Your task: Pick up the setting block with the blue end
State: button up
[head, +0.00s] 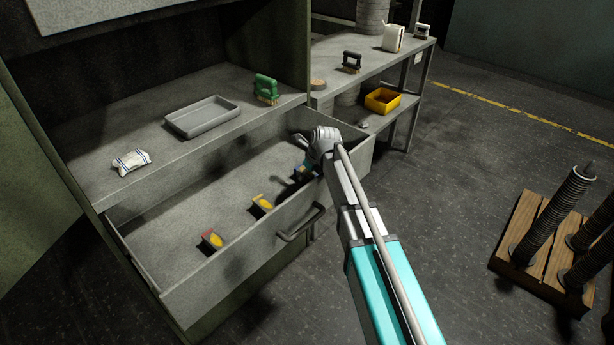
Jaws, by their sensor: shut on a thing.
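The setting block with the blue end (299,168) is at the right end of the open drawer (190,285). Only a small part of it shows, with the blue on top; my gripper and wrist hide the rest. My gripper (297,180) reaches down over the drawer's front wall and is shut on this block. I cannot tell whether the block is touching the drawer floor. Two more blocks with yellow faces stand in the drawer to the left: one with a yellow end (262,203) and one with a red end (211,240).
Above the drawer, a worktop holds a grey tray (203,117), a green tool (266,89) and a striped cloth (131,161). A shelf unit behind carries a yellow bin (382,100) and a white jug (393,38). A pallet with springs (540,240) stands right. The drawer handle (302,222) protrudes forward.

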jog(key=shift+r, duration=0.1)
grip_shut()
notch_tip(320, 180, up, 10)
jog(key=p, duration=1)
dwell(0.8)
